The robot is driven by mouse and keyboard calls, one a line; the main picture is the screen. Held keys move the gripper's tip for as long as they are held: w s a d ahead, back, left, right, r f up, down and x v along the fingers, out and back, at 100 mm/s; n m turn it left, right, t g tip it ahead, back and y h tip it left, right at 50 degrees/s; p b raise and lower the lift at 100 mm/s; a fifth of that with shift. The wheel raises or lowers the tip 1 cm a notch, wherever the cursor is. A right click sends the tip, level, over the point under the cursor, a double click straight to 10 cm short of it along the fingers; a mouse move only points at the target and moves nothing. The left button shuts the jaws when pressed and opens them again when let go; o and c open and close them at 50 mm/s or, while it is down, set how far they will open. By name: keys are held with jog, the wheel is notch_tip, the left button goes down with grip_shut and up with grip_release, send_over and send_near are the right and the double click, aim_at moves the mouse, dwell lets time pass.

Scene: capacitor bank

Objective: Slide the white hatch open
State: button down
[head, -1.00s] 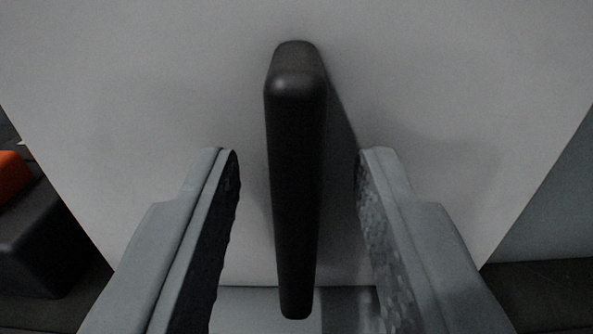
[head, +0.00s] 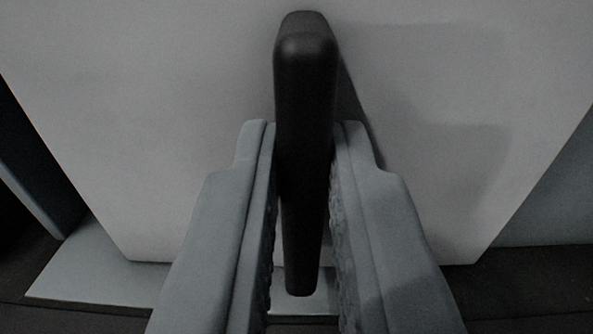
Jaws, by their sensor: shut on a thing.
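The white hatch (head: 180,90) fills most of the head view as a pale flat panel. Its black bar handle (head: 304,90) stands out from the panel near the middle and runs from the top of the view downwards. My gripper (head: 304,150) has one finger on each side of the handle and is shut on it. The handle's upper end sticks out past the fingertips. The fingers hide parts of the hatch's lower area.
A pale flat strip (head: 95,275) shows below the hatch at lower left, with a dark surface (head: 530,285) around it. A blue-grey upright edge (head: 35,180) stands at the left. A grey surface (head: 550,205) lies beyond the hatch's right edge.

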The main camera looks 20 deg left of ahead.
jog(key=w+d, duration=0.2)
jog(key=d, duration=0.5)
jog(key=w+d, duration=0.2)
jog(key=d, duration=0.5)
jog(key=shift+w+d, duration=0.3)
jog(key=shift+w, duration=0.1)
jog(key=c, duration=1.4)
grip_release()
jog(key=shift+c, duration=0.2)
jog(key=shift+s, duration=0.15)
jog(key=v, duration=1.7)
